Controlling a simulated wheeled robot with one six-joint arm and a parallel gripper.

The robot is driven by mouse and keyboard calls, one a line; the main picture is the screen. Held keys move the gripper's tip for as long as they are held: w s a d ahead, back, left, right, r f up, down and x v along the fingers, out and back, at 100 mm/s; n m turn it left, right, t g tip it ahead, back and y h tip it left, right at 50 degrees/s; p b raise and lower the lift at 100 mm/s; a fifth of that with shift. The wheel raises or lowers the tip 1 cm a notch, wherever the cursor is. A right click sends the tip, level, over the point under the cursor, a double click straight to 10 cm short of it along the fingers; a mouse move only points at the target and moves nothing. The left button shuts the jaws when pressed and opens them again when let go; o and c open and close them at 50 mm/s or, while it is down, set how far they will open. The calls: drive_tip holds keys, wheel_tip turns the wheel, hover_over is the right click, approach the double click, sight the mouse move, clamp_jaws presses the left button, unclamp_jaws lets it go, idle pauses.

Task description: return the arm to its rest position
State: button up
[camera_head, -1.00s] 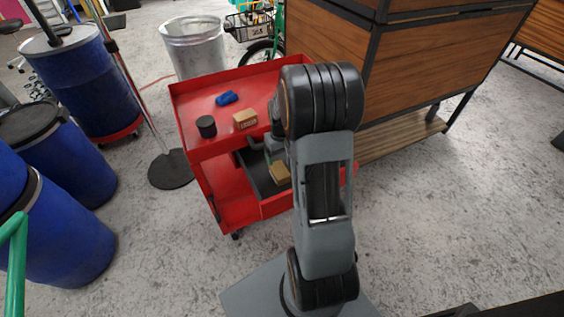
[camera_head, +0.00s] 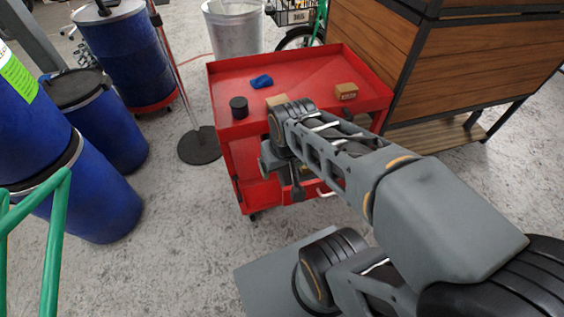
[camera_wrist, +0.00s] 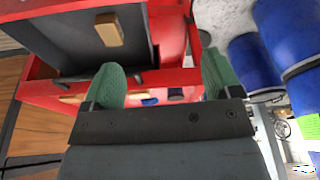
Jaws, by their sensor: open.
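My gripper (camera_wrist: 163,80) shows in the wrist view as two green fingertips, spread wide apart with nothing held between them. In the head view my arm reaches from the lower right to the red tool cart (camera_head: 237,145), and its wrist is in front of the cart's front side. My arm hides much of the drawer in the head view.
On the cart top are a blue item (camera_head: 261,82), a black cylinder (camera_head: 239,107) and two cardboard boxes (camera_head: 346,91). Blue barrels (camera_head: 100,125) and a stand (camera_head: 199,145) are left. A wooden cabinet (camera_head: 470,60) is right.

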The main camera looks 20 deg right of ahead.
wheel_tip(320, 180, up, 12)
drive_tip(key=p, duration=1)
drive_tip(key=shift+s+a+f+t, duration=0.2)
drive_tip(key=shift+t, duration=0.1)
drive_tip(key=shift+c, duration=0.4)
